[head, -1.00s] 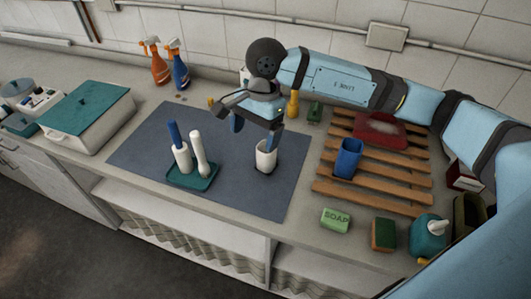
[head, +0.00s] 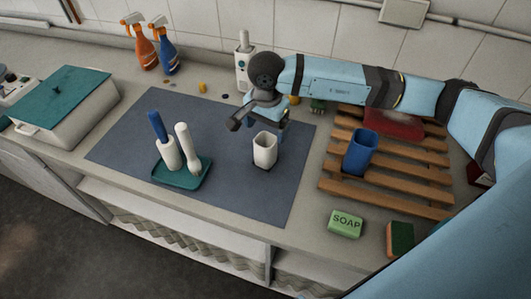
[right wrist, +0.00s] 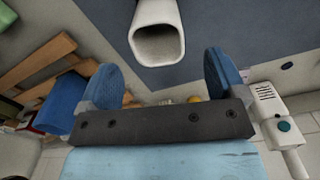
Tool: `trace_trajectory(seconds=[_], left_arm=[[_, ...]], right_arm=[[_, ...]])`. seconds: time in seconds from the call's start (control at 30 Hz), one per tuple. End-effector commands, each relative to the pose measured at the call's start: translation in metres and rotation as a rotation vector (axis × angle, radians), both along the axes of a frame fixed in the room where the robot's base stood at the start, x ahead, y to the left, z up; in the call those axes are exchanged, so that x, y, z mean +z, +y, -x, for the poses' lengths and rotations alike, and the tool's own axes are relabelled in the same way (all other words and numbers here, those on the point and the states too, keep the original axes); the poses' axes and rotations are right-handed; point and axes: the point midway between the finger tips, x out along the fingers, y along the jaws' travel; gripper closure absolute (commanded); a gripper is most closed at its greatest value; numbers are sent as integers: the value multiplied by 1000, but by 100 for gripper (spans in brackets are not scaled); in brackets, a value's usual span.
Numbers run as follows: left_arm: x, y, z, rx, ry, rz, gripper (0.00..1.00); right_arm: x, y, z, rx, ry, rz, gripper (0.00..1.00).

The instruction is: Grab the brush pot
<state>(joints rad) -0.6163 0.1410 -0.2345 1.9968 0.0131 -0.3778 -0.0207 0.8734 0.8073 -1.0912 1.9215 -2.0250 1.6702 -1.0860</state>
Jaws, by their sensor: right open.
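The brush pot, a white square-mouthed cup (head: 264,151), stands upright and empty-looking on the dark blue-grey mat (head: 225,190). In the right wrist view the pot (right wrist: 158,38) shows at the top centre, its open mouth toward the camera. My right gripper (head: 262,122) is just behind the pot in the head view, partly hidden by its own wrist. In the right wrist view its two blue fingertips (right wrist: 163,78) are wide apart, with nothing between them; the pot lies beyond them. My left gripper is not in view.
A teal tray (head: 183,178) with blue- and white-handled brushes stands left of the pot. A wooden rack (head: 400,184) with a blue cup (head: 360,152) lies to the right. Green soap (head: 346,223) is in front. A white bottle (head: 243,65) and spray bottles (head: 164,50) stand behind.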

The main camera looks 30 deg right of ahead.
Motion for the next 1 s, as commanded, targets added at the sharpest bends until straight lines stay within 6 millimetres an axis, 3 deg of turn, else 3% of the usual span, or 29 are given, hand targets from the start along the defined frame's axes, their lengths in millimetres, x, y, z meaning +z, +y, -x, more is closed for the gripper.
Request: trace_trajectory(seconds=[0.4, 0.7, 1.0], left_arm=[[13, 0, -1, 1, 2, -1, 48], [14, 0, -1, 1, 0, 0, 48], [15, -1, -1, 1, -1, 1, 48]], right_arm=[[-48, 4, 5, 0, 1, 0, 11], [-54, 5, 4, 0, -1, 0, 11], [-54, 4, 4, 0, -1, 0, 80]])
